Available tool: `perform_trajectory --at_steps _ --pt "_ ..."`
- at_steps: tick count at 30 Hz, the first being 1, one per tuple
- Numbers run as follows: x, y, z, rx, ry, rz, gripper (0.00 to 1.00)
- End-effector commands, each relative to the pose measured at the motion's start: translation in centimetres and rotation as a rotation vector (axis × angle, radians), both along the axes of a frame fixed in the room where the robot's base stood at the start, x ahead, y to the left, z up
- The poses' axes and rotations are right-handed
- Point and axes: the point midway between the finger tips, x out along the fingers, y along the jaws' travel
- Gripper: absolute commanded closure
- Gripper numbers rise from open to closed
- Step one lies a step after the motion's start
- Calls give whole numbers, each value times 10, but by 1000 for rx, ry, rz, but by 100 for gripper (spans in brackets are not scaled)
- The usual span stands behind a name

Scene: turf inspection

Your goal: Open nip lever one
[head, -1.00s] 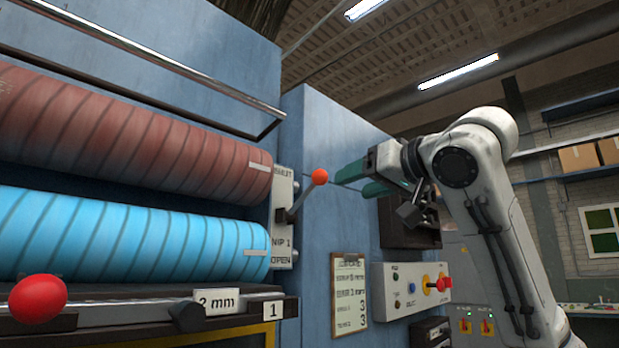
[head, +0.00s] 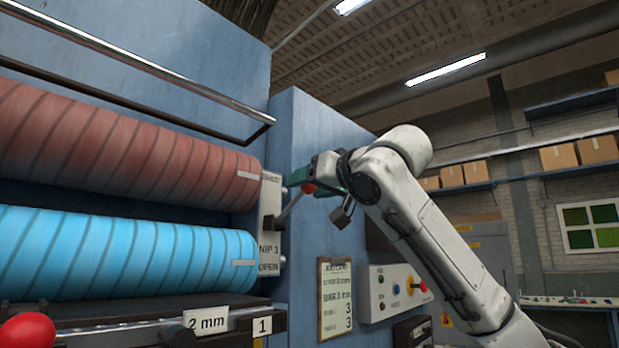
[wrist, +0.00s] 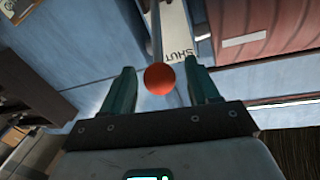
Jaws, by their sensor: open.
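The nip lever one has a red ball knob (head: 308,188) and a grey rod (head: 290,207) running down left to a white plate (head: 269,225) marked SHUT at top and NIP 1 OPEN lower down. The rod slants up and to the right from the plate. My gripper (head: 303,181) is at the knob with its green fingers. In the wrist view my gripper (wrist: 158,85) is open, and the red knob (wrist: 159,79) sits between the two fingers, with a visible gap to each. The rod passes beyond the knob toward the SHUT end of the plate.
A red roller (head: 120,145) and a blue roller (head: 120,250) lie left of the plate. A metal bar (head: 150,70) runs above them. A job card (head: 337,298) and a control panel (head: 392,292) are on the blue housing below my arm. Another red knob (head: 27,331) is at lower left.

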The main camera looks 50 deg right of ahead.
Motion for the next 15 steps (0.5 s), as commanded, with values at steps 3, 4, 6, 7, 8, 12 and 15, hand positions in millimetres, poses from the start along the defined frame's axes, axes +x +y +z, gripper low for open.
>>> perform_trajectory --at_steps 3,4,6,7,8,12,15 --pt "4 -1 0 1 -1 0 40" --pt "4 -1 0 1 -1 0 40" --pt "4 -1 0 1 -1 1 40" --pt "4 -1 0 1 -1 1 40" --pt "4 -1 0 1 -1 1 40" --pt "4 -1 0 0 -1 1 46" --pt "4 -1 0 0 -1 1 55"
